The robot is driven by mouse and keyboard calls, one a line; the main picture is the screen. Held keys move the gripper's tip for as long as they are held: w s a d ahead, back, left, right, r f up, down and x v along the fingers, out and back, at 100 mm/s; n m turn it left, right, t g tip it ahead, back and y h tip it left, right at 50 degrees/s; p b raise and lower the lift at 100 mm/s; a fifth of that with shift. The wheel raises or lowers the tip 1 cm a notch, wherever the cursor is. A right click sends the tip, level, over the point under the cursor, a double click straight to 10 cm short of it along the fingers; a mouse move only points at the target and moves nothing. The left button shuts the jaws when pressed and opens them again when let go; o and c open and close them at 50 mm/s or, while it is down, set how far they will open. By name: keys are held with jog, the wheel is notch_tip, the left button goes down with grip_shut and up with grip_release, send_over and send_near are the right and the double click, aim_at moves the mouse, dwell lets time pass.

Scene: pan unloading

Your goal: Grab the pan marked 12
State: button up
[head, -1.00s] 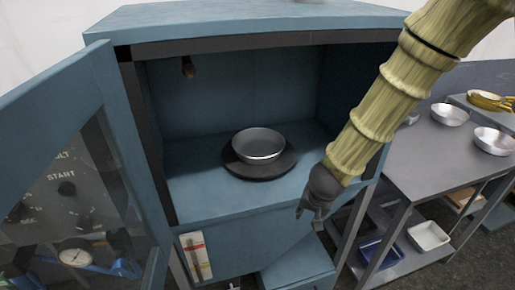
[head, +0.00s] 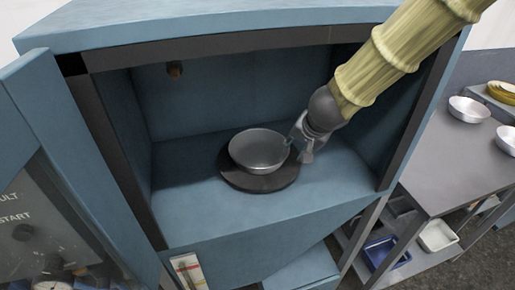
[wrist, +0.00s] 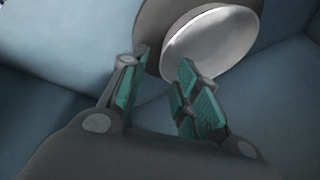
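A round grey metal pan (head: 259,150) sits on a dark round plate (head: 262,184) inside the blue open-fronted cabinet. No number can be read on it. In the wrist view the pan (wrist: 212,42) is at the top, right of centre, just beyond my fingertips. My gripper (head: 296,139) is inside the cabinet at the pan's right side, close to its rim. In the wrist view my gripper (wrist: 163,66) shows two teal-padded fingers spread apart with nothing between them. One fingertip overlaps the pan's edge in that view; I cannot tell whether it touches.
The blue cabinet (head: 200,218) has side walls and a top around my arm. Its door (head: 72,150) stands open on the left. The cabinet floor beside the plate is clear.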

aim_at(286, 157)
jog(key=x, duration=0.3)
jog(key=b+x, duration=0.1)
jog(key=x, duration=0.1)
jog(key=shift+a, duration=0.4)
jog(key=shift+x, duration=2.65)
jog(key=shift+r, duration=0.1)
grip_shut()
